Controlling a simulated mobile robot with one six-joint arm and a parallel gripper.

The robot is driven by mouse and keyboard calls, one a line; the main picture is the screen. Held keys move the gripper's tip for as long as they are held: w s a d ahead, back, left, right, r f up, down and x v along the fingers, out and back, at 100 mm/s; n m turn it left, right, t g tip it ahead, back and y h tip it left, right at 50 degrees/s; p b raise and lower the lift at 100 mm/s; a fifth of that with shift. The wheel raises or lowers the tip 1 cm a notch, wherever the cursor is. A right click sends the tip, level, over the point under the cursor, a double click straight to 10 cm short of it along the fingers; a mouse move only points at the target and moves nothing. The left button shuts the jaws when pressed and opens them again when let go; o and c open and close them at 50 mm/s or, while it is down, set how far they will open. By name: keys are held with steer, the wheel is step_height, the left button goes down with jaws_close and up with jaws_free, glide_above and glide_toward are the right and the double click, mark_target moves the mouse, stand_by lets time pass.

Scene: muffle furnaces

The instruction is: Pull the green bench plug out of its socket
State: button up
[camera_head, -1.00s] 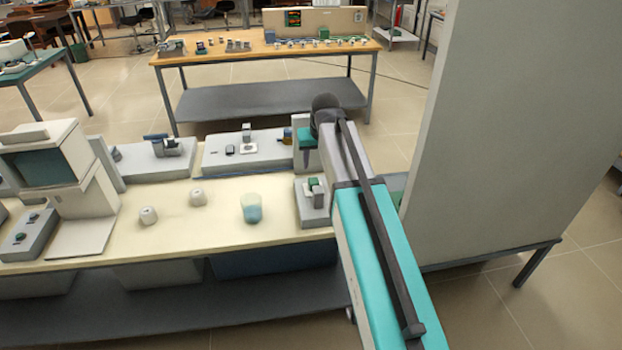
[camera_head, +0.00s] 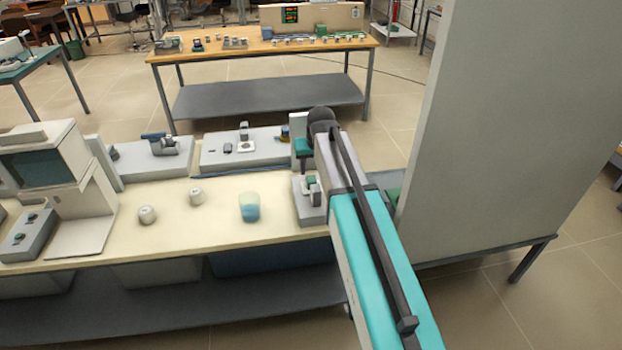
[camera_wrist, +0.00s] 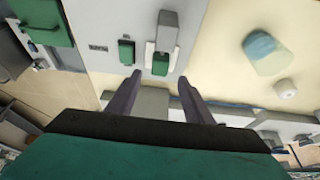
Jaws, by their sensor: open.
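The green bench plug (camera_wrist: 160,64) shows in the wrist view as a green block with a grey upper part, on a white socket plate (camera_wrist: 150,55) on a grey box. In the head view the plug (camera_head: 311,182) is small and partly hidden by my arm, on the grey box (camera_head: 308,212) at the bench's right end. My gripper (camera_wrist: 159,80) is open. Its two dark fingers point at the plug, one to each side in the picture, with nothing held. I cannot tell the remaining gap. A second green piece (camera_wrist: 126,50) lies left of the plug.
A beaker with blue liquid (camera_head: 250,208) and two small white cups (camera_head: 147,215) stand on the cream bench top (camera_head: 195,235). A larger green block (camera_wrist: 42,22) is at the wrist view's upper left. A tall grey cabinet (camera_head: 510,120) stands close to the right of my arm.

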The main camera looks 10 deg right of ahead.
mark_target(312, 179)
steer(key=shift+p+x, duration=1.05)
steer(key=shift+x, duration=3.3)
